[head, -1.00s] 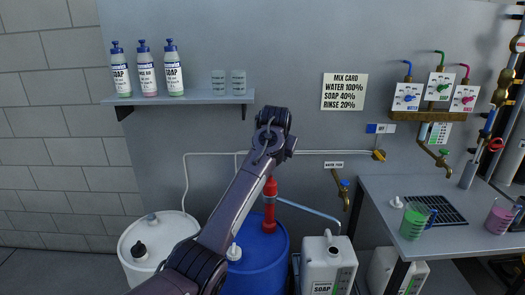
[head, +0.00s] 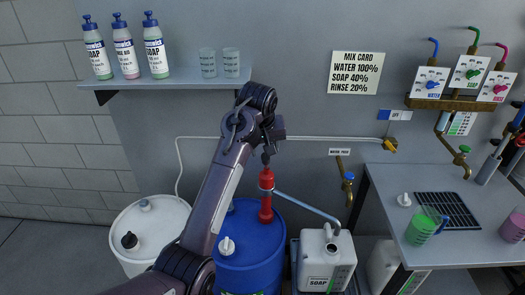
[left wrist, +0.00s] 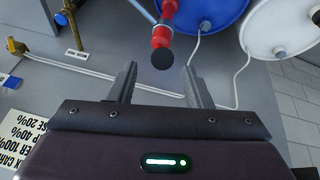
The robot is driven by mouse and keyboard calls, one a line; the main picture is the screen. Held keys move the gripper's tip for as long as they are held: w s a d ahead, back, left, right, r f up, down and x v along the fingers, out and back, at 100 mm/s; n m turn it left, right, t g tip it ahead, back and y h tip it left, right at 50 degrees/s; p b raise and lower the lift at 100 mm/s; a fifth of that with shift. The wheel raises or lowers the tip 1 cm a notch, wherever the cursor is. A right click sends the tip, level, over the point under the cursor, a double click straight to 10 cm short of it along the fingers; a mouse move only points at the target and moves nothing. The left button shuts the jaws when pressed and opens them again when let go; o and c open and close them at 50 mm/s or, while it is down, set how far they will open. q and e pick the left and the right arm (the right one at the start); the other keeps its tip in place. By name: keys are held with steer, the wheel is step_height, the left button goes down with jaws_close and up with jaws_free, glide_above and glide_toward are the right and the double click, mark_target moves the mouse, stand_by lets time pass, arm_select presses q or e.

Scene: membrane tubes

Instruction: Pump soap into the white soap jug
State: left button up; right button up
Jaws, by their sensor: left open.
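The white soap jug (head: 318,270), labelled SOAP, stands on the floor right of the blue drum (head: 250,265). A red pump (head: 266,203) rises upright from the drum. Its grey spout (head: 310,206) slopes down right and ends over the jug's open neck. My left gripper (head: 268,148) is just above the pump, partly hidden by my wrist. In the left wrist view my left gripper (left wrist: 160,88) is open and empty. The red pump (left wrist: 161,36) with its black round end (left wrist: 163,59) lies ahead between the fingers, apart from them. My right gripper is not in view.
A shelf (head: 165,82) on the wall holds soap bottles (head: 97,50) and cups (head: 231,63). A white drum (head: 150,225) stands left. A bench (head: 400,190) at right holds a jug of green liquid (head: 424,226). A brass tap (head: 346,185) sticks out behind the white jug.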

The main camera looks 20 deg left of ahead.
mark_target(264, 162)
arm_select(q)
steer(key=p+x, duration=0.1)
steer(key=x, duration=0.2)
steer(key=shift+s+f+p, duration=0.15)
steer(key=shift+s+p, duration=0.2)
steer(key=shift+p, duration=0.05)
steer(key=shift+w+x, duration=0.25)
steer(key=shift+x, duration=0.9)
steer(key=shift+w+f, duration=0.1)
steer(key=shift+f, duration=0.1)
steer(key=shift+r, duration=0.1)
jaws_close()
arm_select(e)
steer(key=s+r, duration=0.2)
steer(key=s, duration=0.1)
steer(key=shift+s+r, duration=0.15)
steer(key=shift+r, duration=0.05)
